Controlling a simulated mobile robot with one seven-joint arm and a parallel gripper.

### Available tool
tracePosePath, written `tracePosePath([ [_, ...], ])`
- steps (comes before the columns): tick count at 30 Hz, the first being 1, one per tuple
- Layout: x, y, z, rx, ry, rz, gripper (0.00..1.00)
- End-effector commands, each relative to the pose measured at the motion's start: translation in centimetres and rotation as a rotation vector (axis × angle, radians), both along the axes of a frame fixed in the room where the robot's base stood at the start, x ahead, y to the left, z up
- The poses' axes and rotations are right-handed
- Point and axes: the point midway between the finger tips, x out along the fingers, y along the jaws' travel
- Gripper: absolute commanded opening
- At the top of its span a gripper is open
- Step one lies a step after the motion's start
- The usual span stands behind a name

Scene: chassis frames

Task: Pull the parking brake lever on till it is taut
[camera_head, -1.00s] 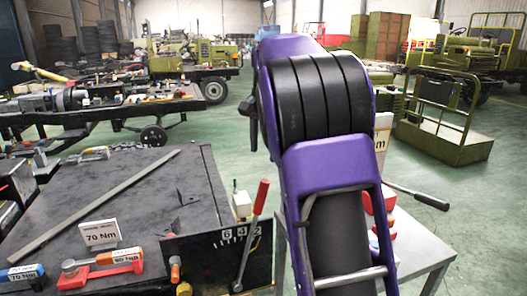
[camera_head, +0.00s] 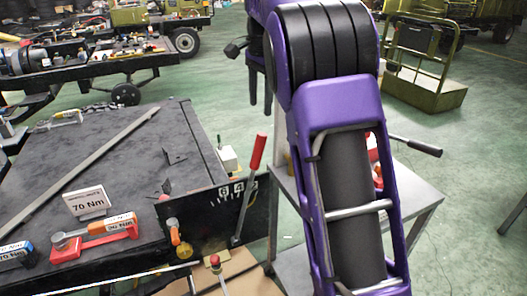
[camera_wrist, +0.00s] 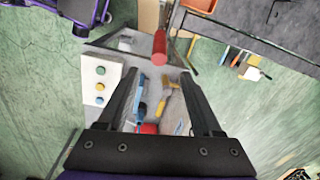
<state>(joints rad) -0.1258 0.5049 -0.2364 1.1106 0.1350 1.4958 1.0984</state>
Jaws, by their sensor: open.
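The parking brake lever has a red grip (camera_head: 257,152) on a grey shaft and leans up and to the right beside a dark plate with white scale numbers (camera_head: 235,190). In the wrist view its red grip (camera_wrist: 159,46) shows end-on, just beyond the fingertips and roughly centred between them. My gripper (camera_wrist: 159,75) is open, with its two black fingers apart and nothing held. In the head view two dark finger-like shapes hang behind my purple arm, above the grip. I cannot tell whether any finger touches the grip. My arm hides part of the scene.
A dark bench (camera_head: 110,160) with a long bar, a 70 Nm card (camera_head: 88,201) and torque tools stands at left. A grey metal table (camera_head: 415,205) stands at right, with a black-handled lever (camera_head: 415,146). In the wrist view a white button box (camera_wrist: 100,86) lies left of the fingers.

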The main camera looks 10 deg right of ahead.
Motion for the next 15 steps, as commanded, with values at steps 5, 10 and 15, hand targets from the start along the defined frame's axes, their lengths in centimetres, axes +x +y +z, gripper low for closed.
tracePosePath([
  [5,0.1,0.1,-3.6,0.001,0.004,0.001,0.67],
  [10,0.2,0.1,-7.3,0.000,0.004,0.002,0.67],
  [15,0.4,0.2,-11.1,0.000,0.004,0.001,0.67],
])
